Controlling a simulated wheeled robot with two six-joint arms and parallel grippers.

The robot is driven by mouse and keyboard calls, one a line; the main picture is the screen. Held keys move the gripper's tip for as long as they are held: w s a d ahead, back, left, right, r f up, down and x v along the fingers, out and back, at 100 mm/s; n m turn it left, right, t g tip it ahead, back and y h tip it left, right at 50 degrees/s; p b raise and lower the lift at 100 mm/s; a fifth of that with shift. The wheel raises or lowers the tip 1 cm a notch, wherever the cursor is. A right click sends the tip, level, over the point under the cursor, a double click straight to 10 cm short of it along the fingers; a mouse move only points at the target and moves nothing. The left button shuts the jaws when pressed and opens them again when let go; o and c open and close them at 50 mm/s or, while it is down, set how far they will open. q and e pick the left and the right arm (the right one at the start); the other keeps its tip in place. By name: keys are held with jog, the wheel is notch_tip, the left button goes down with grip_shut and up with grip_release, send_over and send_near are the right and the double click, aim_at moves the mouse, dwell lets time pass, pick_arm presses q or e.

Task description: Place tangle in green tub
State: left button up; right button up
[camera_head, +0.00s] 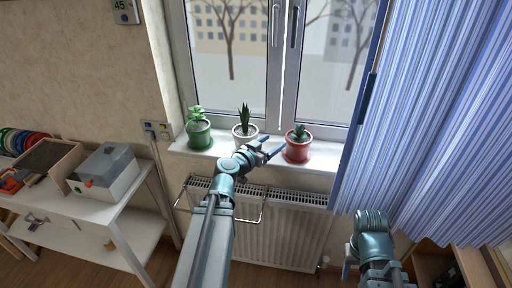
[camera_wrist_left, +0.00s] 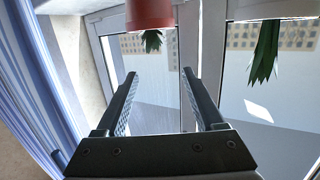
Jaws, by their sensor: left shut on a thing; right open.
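A green pot (camera_head: 199,138) with a leafy plant stands at the left of the windowsill; it is the only green tub-like thing I see. I cannot make out a tangle. My left gripper (camera_head: 275,147) is over the sill, between the white pot and the red pot (camera_head: 298,149). In the left wrist view, the red pot (camera_wrist_left: 150,14) is at the top, just past the fingertips (camera_wrist_left: 159,73). The fingers stand apart and no held thing shows between them. My right gripper (camera_head: 372,262) is low at the right, seen from above, its fingers hard to make out.
A white pot (camera_head: 244,137) stands in the middle of the sill (camera_head: 222,151). A radiator (camera_head: 290,232) is below. A blue striped curtain (camera_head: 430,110) hangs at the right. A shelf unit (camera_head: 130,195) at the left bears a grey box (camera_head: 104,172) and an open wooden box (camera_head: 48,158).

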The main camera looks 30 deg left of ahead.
pick_arm(q)
jog(key=w+a+r+p, duration=0.2)
jog(key=w+a, duration=0.1)
jog(key=w, duration=0.3)
jog(key=w+a+r+n+y+p, duration=0.1)
jog(key=w+a+r+p, duration=0.1)
jog(key=w, duration=0.5)
jog(key=shift+a+r+p, duration=0.25)
jog(key=shift+a+p, duration=0.1)
jog(key=shift+a, duration=0.15)
pick_arm(e)
notch_tip(320, 180, up, 4)
jog(key=a+r, duration=0.1)
jog(key=a, duration=0.1)
pick_arm(q)
notch_tip(320, 180, down, 18)
jog(key=b, duration=1.8)
jog(key=shift+f, duration=0.15)
jog(key=shift+s, duration=0.1)
jog(key=o, duration=1)
pick_arm(e)
notch_tip(320, 180, down, 18)
jog(key=shift+w+d+f, duration=0.2)
jog(key=shift+w+f, duration=0.05)
jog(key=shift+w, duration=0.05)
